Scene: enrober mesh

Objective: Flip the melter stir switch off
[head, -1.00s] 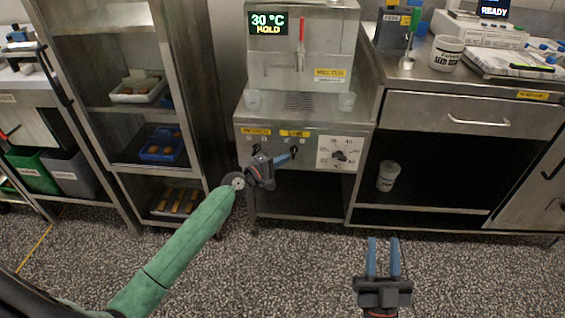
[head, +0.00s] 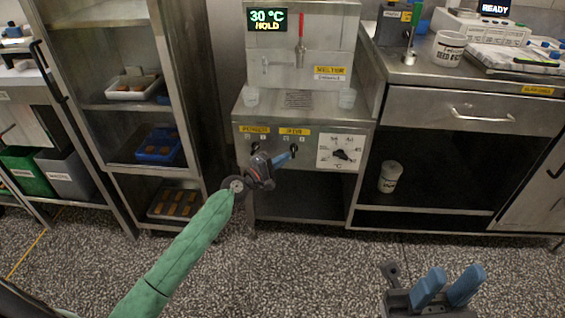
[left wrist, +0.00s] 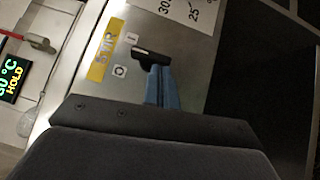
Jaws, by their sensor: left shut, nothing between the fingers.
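The melter (head: 300,50) is a steel machine with a front panel. Its stir switch is a small black lever (head: 294,149) under the yellow STIR label (head: 294,132). In the left wrist view the lever (left wrist: 150,57) stands out beside the STIR label (left wrist: 103,57), near marks I and O; I cannot tell which mark it is set to. My left gripper (head: 288,157) is shut and empty, its blue tips (left wrist: 162,85) right at the lever; contact is unclear. My right gripper (head: 450,285) is open and empty over the floor at lower right.
A black power switch (head: 255,147) is left of the stir switch, and a temperature dial (head: 341,154) is right of it. The display (head: 268,20) reads 30 °C HOLD. A steel rack (head: 110,105) stands left and a counter (head: 470,75) right.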

